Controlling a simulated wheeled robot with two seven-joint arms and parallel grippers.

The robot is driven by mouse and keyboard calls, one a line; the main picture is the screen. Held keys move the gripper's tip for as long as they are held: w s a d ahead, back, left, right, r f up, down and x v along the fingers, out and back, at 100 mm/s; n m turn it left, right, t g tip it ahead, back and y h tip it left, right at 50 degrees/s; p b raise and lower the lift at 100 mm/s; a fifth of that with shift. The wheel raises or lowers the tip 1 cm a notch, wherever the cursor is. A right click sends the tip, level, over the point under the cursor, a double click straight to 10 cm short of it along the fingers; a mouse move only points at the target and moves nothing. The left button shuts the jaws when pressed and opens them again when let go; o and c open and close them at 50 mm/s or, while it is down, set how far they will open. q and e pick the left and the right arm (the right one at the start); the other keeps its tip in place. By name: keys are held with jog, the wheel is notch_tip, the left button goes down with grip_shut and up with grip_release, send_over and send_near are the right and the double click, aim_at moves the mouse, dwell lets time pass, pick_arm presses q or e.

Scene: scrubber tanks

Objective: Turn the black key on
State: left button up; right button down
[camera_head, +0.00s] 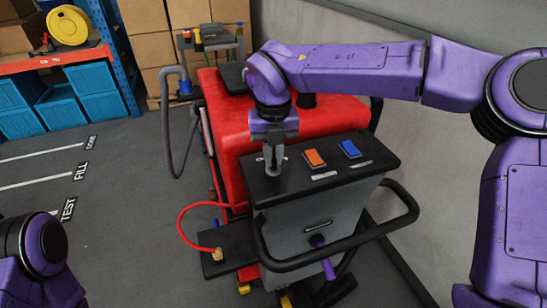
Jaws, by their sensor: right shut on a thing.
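The red and grey floor scrubber (330,125) stands in the middle of the head view. Its black top panel (375,158) carries an orange switch (314,158) and a blue switch (350,149). My right gripper (273,168) points down at the left part of this panel, left of the orange switch. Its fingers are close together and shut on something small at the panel. The black key is not clearly visible; the fingers cover that spot, so I cannot tell how it is turned. My left gripper is outside the view; only part of my left arm shows at the lower left.
A black handlebar (405,222) loops around the scrubber's near side. A red hose (182,222) curves to a brass fitting on a black ledge (228,240). Blue bins (62,108) and cardboard boxes (146,46) stand behind. Grey floor at left is open.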

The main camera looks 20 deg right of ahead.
aim_at(274, 156)
jog(key=m+b, duration=0.4)
jog(key=m, duration=0.1)
jog(key=shift+w+f+b, duration=0.1)
jog(key=shift+f+b, duration=0.15)
jog(key=shift+b, duration=0.15)
jog(key=m+b, duration=0.2)
jog(key=m, duration=0.1)
jog(key=shift+r, duration=0.1)
jog(key=shift+r+m+b, duration=0.1)
jog(key=shift+m+b, duration=0.7)
jog(key=shift+r, duration=0.1)
jog(key=c, duration=1.3)
grip_release()
jog(key=shift+o, duration=0.8)
jog(key=shift+d, duration=0.1)
notch_tip(274, 156, up, 10)
jog(key=p, duration=0.1)
jog(key=shift+r, duration=0.2)
